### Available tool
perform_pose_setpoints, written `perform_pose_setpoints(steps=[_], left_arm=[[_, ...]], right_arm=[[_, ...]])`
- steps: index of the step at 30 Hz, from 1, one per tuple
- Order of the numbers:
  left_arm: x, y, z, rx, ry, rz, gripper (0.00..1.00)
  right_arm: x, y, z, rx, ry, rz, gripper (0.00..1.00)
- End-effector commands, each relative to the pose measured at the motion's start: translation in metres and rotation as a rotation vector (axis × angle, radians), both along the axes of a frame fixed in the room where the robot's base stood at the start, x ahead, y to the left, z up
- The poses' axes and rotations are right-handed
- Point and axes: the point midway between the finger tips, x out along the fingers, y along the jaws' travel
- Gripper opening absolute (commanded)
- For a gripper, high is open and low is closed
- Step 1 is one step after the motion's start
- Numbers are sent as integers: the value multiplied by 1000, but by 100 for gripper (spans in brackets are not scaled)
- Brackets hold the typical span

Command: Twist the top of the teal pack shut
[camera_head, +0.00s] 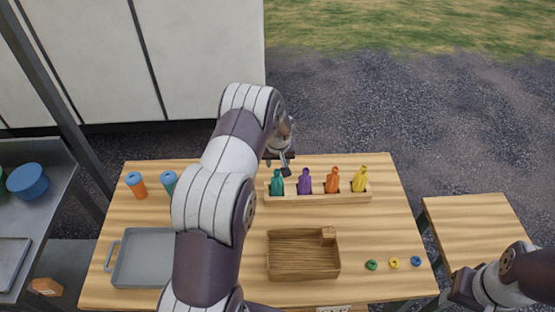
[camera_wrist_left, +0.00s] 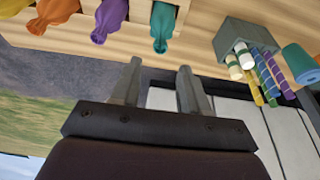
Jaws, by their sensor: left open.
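The teal pack (camera_head: 277,184) stands at the left end of a wooden rack (camera_head: 318,198), beside a purple pack (camera_head: 304,183), an orange pack (camera_head: 332,181) and a yellow pack (camera_head: 360,181). In the left wrist view the teal pack (camera_wrist_left: 163,22) narrows to a neck at its top, beyond the fingers and apart from them. My left gripper (camera_head: 279,166) is open and empty, close behind the teal pack's top; its two fingers (camera_wrist_left: 160,68) stand apart. At the lower right, my right gripper (camera_head: 462,290) is dark and its fingers cannot be made out.
A wooden box (camera_head: 270,262), a grey tray (camera_head: 118,262), and green (camera_head: 371,265), yellow (camera_head: 394,263) and blue (camera_head: 416,262) rings lie in front. An orange, blue-topped cup (camera_head: 137,187) stands left. The left wrist view shows a grey holder (camera_wrist_left: 243,36) with striped sticks.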

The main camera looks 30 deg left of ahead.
Motion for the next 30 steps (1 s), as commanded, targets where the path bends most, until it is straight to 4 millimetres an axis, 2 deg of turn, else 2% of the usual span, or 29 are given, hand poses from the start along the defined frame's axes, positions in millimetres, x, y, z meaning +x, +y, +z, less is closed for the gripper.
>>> perform_pose_setpoints(steps=[1,7,9,12,18,27,28,30], left_arm=[[1,1,-12,-1,1,0,45],[10,6,-44,0,1,-1,45],[12,8,-57,1,2,-2,45],[16,10,-67,0,0,-1,45],[19,12,-77,0,1,-1,45],[20,13,-76,0,3,-2,45],[20,13,-76,0,3,-2,41],[20,13,-76,0,3,-2,19]], right_arm=[[0,0,-9,0,0,0,43],[0,0,-29,0,0,0,43],[0,0,-42,0,0,0,43],[0,0,-54,0,0,0,43],[0,0,-64,0,0,0,43],[0,0,-64,0,0,0,43],[0,0,-64,0,0,0,43],[0,0,-64,0,0,0,43]])
